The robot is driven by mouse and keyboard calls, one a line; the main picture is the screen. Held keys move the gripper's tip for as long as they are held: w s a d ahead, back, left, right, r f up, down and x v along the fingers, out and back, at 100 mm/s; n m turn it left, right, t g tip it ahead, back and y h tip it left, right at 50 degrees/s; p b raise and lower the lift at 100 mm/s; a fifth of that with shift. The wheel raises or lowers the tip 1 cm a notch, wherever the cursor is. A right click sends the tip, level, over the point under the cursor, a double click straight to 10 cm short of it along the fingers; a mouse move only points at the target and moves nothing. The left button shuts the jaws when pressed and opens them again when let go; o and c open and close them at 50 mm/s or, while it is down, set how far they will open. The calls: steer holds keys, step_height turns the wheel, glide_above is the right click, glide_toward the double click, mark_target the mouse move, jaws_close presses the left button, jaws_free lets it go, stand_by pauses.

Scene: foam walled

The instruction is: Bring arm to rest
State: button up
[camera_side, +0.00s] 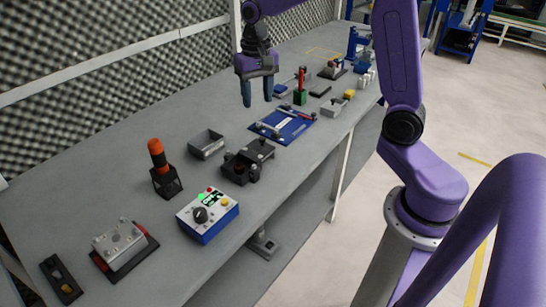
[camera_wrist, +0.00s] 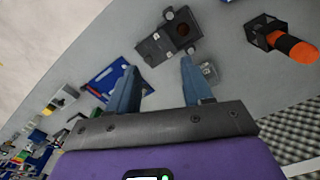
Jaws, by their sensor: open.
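My gripper (camera_side: 258,92) hangs above the far-middle part of the long grey bench (camera_side: 120,180), fingers pointing down. Its two blue fingers are apart, with nothing between them. In the wrist view my gripper (camera_wrist: 158,85) also shows open and empty, with the bench surface seen beyond its fingertips. The purple arm reaches in from the right side of the side view. No thing touches the gripper in either view.
A blue tray with tools (camera_side: 283,126), a dark block fixture (camera_side: 248,161), a grey bin (camera_side: 206,144), an orange-topped tool (camera_side: 160,165) and a control box (camera_side: 208,215) stand on the bench. Foam walls (camera_side: 70,60) line its back. Several smaller items crowd the far end.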

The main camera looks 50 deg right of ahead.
steer(key=s+a+n, duration=0.8)
steer(key=s, duration=0.5)
steer(key=s+d+f+n, duration=0.1)
steer(key=s+f+n, duration=0.1)
steer(key=s+n, duration=0.7)
steer(key=s, duration=0.6)
steer(key=shift+s+n, duration=0.3)
